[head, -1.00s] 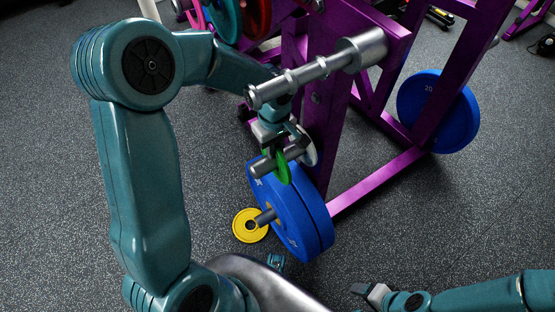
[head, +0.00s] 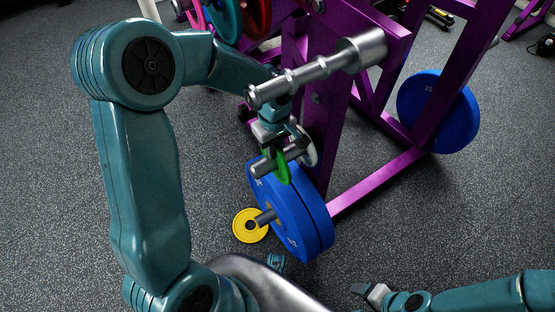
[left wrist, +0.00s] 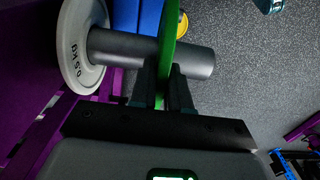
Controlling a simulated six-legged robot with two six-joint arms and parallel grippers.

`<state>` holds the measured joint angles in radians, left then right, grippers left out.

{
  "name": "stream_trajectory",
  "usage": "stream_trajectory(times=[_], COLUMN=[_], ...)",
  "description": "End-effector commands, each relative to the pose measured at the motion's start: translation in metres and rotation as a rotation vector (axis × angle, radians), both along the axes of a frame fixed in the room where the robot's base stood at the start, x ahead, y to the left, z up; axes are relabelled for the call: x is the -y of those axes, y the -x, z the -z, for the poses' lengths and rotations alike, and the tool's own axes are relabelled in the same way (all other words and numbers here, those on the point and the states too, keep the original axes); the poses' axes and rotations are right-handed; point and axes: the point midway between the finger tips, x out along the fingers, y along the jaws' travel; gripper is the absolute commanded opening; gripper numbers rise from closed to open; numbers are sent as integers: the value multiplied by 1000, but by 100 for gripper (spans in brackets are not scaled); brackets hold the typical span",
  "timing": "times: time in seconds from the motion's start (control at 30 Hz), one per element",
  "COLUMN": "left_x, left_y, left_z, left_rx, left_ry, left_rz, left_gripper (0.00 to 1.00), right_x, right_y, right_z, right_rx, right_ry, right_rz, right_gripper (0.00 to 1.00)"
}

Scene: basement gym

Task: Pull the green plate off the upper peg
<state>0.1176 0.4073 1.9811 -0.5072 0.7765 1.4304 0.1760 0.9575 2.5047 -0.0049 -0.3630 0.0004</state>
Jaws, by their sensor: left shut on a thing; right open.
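The green plate (head: 283,170) hangs around the upper peg (head: 262,168), close to the peg's free end. In the left wrist view the green plate (left wrist: 168,38) is seen edge-on, with the peg (left wrist: 195,58) sticking out on both sides of it. My left gripper (head: 270,145) is above the peg, shut on the green plate's upper edge; its fingers (left wrist: 162,88) stand on either side of the plate. A white plate (left wrist: 82,45) marked 0.5 KG sits farther in on the same peg, apart from the green one. My right gripper (head: 368,293) is open and empty at the bottom right.
Blue plates (head: 284,208) hang on a lower peg (head: 264,217). A yellow plate (head: 249,226) is beyond its end, low by the floor. A thick steel bar (head: 320,68) juts out above my left gripper. The purple rack (head: 375,185) stands behind; the floor at left is clear.

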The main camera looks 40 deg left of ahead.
Motion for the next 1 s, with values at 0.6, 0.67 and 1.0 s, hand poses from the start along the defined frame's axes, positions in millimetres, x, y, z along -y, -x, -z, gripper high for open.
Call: stream_trajectory(times=[0.6,0.67,1.0], left_x=[-3,-4,-11], left_y=[5,9,26], left_z=[0,0,0], left_rx=[-1,-1,-1], left_ry=[0,0,0], left_rz=[-2,-2,0], left_gripper=[0,0,0], right_x=[0,0,0], right_y=[0,0,0], right_z=[2,3,9], right_rx=[0,0,0], right_ry=[0,0,0], right_rz=[0,0,0], right_gripper=[65,65,65])
